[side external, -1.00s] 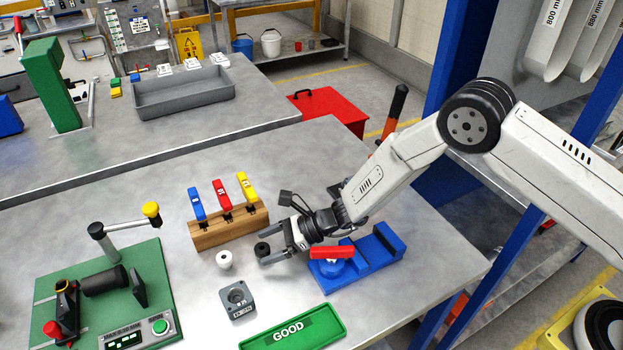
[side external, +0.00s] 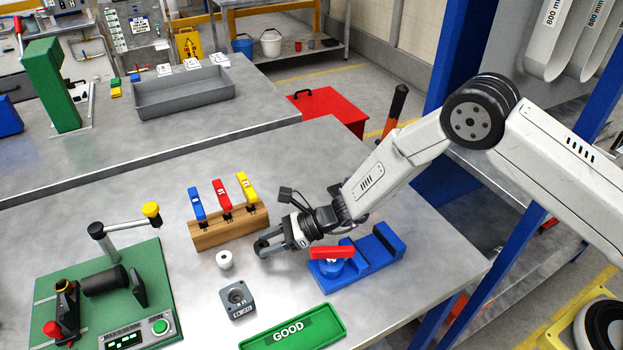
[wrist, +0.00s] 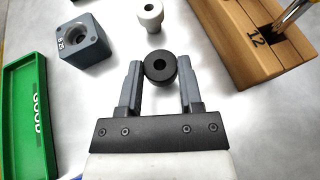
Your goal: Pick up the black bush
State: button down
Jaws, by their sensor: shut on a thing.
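The black bush (wrist: 159,66) is a short black cylinder with a hole in its top. My gripper (wrist: 158,72) is shut on it, with one finger on each side. In the side external view the bush (side external: 262,244) shows partly between the fingertips of my gripper (side external: 265,247), low over the table. I cannot tell whether it touches the table.
A white bush (side external: 225,260) stands close by, with a grey block (side external: 237,300) in front of it. A wooden rack (side external: 229,229) of coloured-handled tools is behind. A blue fixture (side external: 357,262), a green GOOD tray (side external: 330,335) and a green-based press (side external: 150,280) stand around.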

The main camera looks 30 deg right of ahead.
jog(key=shift+r, duration=0.4)
jog(key=s+d+r, duration=0.6)
jog(key=s+r, duration=0.5)
jog(key=s, duration=0.1)
jog(key=shift+s+d+r, duration=0.2)
jog(key=shift+d, duration=0.1)
dwell(0.3)
